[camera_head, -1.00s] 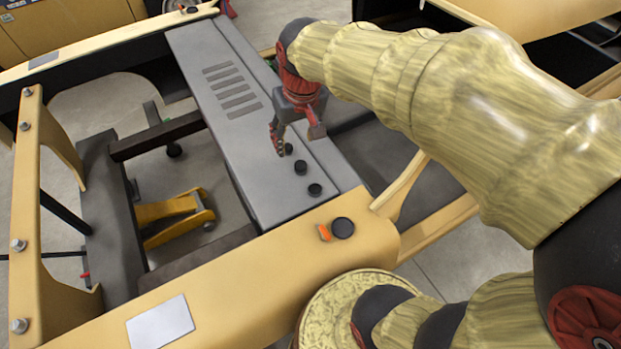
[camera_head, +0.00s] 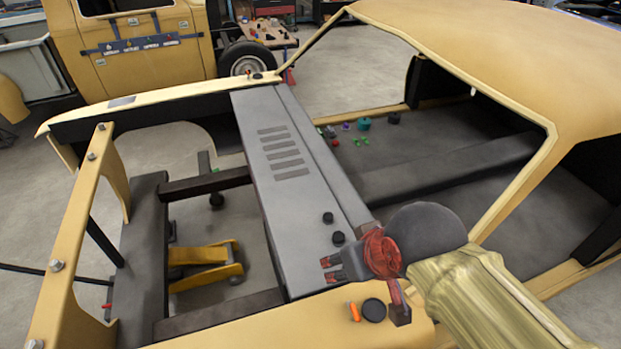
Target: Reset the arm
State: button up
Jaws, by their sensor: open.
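My gripper (camera_head: 364,291) is at the lower middle of the head view, over the near end of the grey panel (camera_head: 285,220) and the yellow body rail (camera_head: 245,330). Its fingers are spread, with red tips at the left and another finger lower right, and I see nothing between them. My pale yellow arm comes in from the lower right corner. Two black knobs (camera_head: 333,228) show on the panel just beyond the gripper. An orange piece (camera_head: 354,311) and a black round cap (camera_head: 374,310) lie on the rail close below the gripper.
The car shell's roof frame (camera_head: 500,60) rises at the right. Small green, purple and teal items (camera_head: 363,125) lie on its dark floor. A yellow jack (camera_head: 205,262) stands in the open bay. A second yellow vehicle (camera_head: 135,45) stands behind.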

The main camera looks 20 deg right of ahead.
notch_tip(320, 180, down, 18)
jog(key=b, duration=1.7)
jog(key=shift+b, duration=0.35)
jog(key=shift+c, duration=0.7)
